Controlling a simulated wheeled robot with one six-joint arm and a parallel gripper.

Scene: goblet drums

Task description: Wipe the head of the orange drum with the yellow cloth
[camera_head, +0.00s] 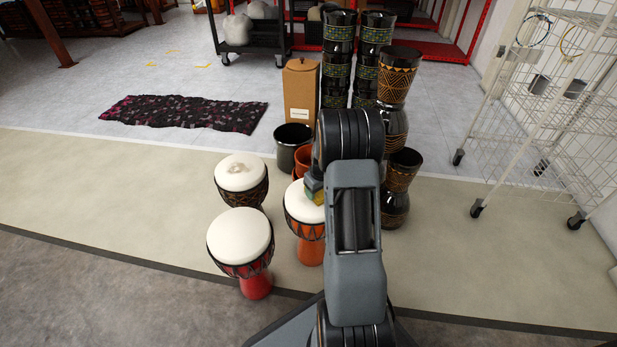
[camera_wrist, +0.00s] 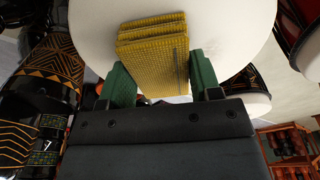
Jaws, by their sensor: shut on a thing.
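The orange drum (camera_head: 309,246) stands upright left of my arm in the head view. Its pale head (camera_head: 297,209) is partly covered by my gripper (camera_head: 314,190) and arm. In the wrist view, that white head (camera_wrist: 230,28) fills the top of the picture. My gripper (camera_wrist: 160,78) is shut on the folded yellow cloth (camera_wrist: 152,48), held between its green fingers. The cloth lies against or just over the head; I cannot tell whether it touches. The part of the head under the cloth is hidden.
A red drum (camera_head: 255,280) and a dark drum (camera_head: 247,192) with a brown smudge on its head stand to the left. A wire rack (camera_head: 545,120) is at right.

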